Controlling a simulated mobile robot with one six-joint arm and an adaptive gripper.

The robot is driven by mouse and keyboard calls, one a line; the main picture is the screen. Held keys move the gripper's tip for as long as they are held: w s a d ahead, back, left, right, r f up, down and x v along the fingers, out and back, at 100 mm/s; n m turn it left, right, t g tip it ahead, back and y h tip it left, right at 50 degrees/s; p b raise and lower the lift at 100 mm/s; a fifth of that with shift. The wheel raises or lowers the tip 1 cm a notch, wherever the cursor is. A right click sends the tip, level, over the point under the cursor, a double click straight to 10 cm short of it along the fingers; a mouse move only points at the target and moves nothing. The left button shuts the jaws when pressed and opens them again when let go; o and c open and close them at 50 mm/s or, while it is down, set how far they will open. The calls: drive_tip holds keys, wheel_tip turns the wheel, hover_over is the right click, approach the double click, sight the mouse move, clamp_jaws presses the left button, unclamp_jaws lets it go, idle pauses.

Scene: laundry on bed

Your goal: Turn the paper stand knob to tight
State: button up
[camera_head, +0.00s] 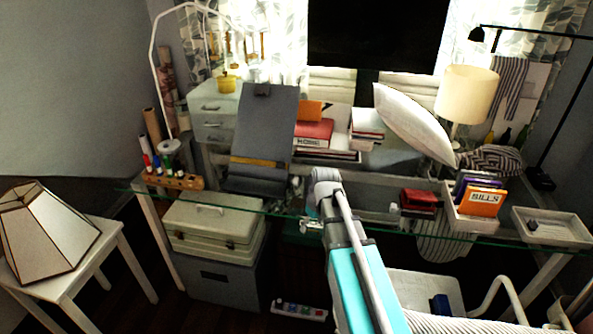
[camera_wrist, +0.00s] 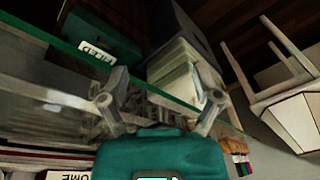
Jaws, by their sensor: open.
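The paper stand (camera_head: 262,130) is a dark grey tilted board with a clip at its top and a yellow strip across its lower part. It stands on the glass desk, left of centre in the head view. I cannot make out its knob or the knob's setting. My arm reaches in from the lower right of the head view, its end right of the stand's base and apart from the board. My gripper (camera_wrist: 160,99) shows in the wrist view with its two fingers spread and nothing between them. I cannot pick out the stand in the wrist view.
The glass desk (camera_head: 470,238) holds red books (camera_head: 314,132), a marker rack (camera_head: 172,179), a tray with an orange BILLS book (camera_head: 485,202) and a lamp (camera_head: 467,95). A pillow (camera_head: 412,122) leans behind. A white case (camera_head: 212,221) is below; a lampshade (camera_head: 45,235) stands left.

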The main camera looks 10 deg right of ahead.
sight(297, 178)
drive_tip(key=w+d+r+n+t+y+p, duration=0.1)
drive_tip(key=w+r+n+p, duration=0.2)
drive_tip(key=w+r+p, duration=0.2)
drive_tip(key=w+d+r+n+t+y+p, duration=0.1)
drive_tip(key=w+r+n+p, duration=0.3)
drive_tip(key=w+r, duration=0.5)
drive_tip(key=w+d+p, duration=0.1)
drive_tip(key=w+p, duration=0.1)
drive_tip(key=w, duration=0.1)
drive_tip(key=shift+w+d, duration=0.25)
drive_tip(key=shift+w, duration=0.1)
drive_tip(key=shift+f, duration=0.15)
drive_tip(key=b+x, duration=1.2)
drive_tip(key=x, duration=0.1)
drive_tip(key=shift+a+f, duration=0.15)
drive_tip(key=shift+f, duration=0.1)
drive_tip(key=c, duration=1)
drive_tip(key=shift+a, duration=0.25)
clamp_jaws()
drive_tip(key=shift+w+d, duration=0.1)
drive_tip(key=shift+d, duration=0.15)
